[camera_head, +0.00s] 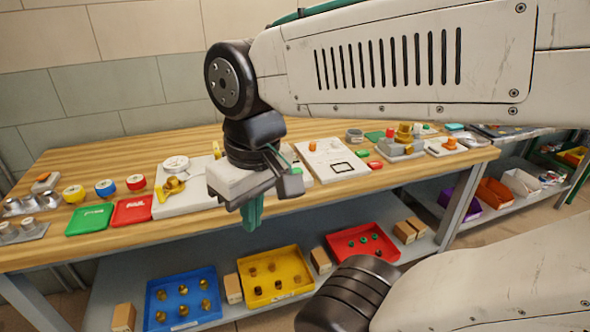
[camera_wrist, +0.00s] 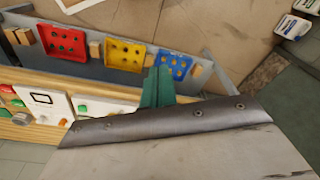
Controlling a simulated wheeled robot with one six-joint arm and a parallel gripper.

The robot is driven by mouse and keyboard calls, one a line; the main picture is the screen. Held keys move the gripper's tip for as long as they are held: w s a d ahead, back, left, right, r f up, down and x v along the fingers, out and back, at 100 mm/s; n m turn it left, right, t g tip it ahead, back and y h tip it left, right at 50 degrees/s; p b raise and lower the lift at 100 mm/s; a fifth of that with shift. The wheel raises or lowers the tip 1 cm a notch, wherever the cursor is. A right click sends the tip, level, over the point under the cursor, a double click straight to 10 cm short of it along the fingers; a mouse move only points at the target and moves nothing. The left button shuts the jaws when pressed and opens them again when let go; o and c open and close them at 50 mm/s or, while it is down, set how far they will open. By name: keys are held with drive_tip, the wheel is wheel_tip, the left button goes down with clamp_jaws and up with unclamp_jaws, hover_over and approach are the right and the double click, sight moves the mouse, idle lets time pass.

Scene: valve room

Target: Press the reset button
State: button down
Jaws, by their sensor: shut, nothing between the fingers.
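My gripper (camera_head: 252,214) is shut and empty, its green fingers pointing down just off the bench's front edge. Its shut fingers also show in the wrist view (camera_wrist: 157,88), with the lower shelf behind them. A white panel (camera_head: 325,160) with an orange knob (camera_head: 312,146) and a dark-framed window lies on the bench, right of my gripper. A green button (camera_head: 362,153) and a red button (camera_head: 375,165) sit beside that panel. A second panel with a green button (camera_wrist: 82,109) shows in the wrist view. No reset label is legible, so I cannot tell which button is reset.
The wooden bench (camera_head: 300,192) also carries a gauge with a brass valve (camera_head: 172,175), a green plate (camera_head: 90,219) and a red plate (camera_head: 132,210). Blue (camera_head: 183,298), yellow (camera_head: 274,275) and red (camera_head: 362,243) trays stand on the lower shelf. Open air lies around my fingers.

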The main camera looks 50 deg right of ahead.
drive_tip(key=w+d+m+y, duration=0.2)
drive_tip(key=w+d+m, duration=0.1)
drive_tip(key=w+m, duration=0.4)
drive_tip(key=m+t, duration=0.8)
drive_tip(key=m, duration=1)
hover_over(301, 170)
wheel_tip(301, 170, down, 4)
drive_tip(key=shift+h, duration=0.3)
drive_tip(key=shift+f, duration=0.1)
drive_tip(key=shift+f, duration=4.35)
drive_tip(key=shift+f, duration=0.4)
